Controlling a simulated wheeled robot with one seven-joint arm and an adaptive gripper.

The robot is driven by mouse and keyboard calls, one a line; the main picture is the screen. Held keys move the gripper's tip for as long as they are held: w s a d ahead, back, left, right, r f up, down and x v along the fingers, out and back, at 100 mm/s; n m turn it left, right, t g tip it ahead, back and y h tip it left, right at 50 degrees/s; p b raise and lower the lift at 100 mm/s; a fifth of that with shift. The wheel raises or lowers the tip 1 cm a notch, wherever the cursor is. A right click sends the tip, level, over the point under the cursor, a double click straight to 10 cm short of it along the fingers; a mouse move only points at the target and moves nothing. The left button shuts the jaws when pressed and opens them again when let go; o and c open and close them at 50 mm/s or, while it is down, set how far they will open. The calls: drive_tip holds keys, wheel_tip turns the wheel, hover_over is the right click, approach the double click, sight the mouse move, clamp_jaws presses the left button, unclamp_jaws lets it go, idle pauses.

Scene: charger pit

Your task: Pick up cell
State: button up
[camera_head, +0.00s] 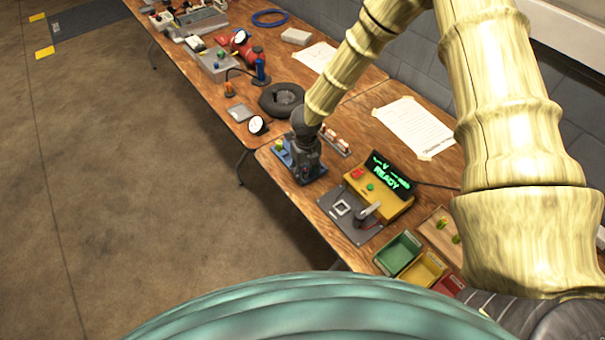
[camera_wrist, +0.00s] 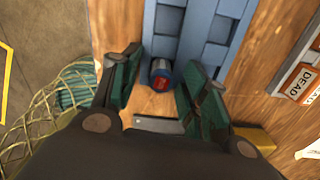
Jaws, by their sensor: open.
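A small cylindrical cell (camera_wrist: 161,76) with a blue-grey body and a red mark on its end shows in the wrist view, at the near end of a blue slotted tray (camera_wrist: 202,42). My gripper (camera_wrist: 162,64) is open, with one dark green finger on each side of the cell. I cannot tell whether either finger touches it. In the head view my gripper (camera_head: 307,172) is low over the blue tray (camera_head: 283,153) near the table's front edge and hides the cell.
A yellow charger (camera_head: 382,208) with a green READY display stands right of my gripper, behind a grey plate (camera_head: 348,213). Green (camera_head: 398,253) and yellow (camera_head: 423,270) bins sit nearer. A black ring (camera_head: 281,98) and a dial gauge (camera_head: 257,125) lie left. A "DEAD" label (camera_wrist: 302,82) is right of the tray.

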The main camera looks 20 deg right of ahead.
clamp_jaws()
idle(0.3)
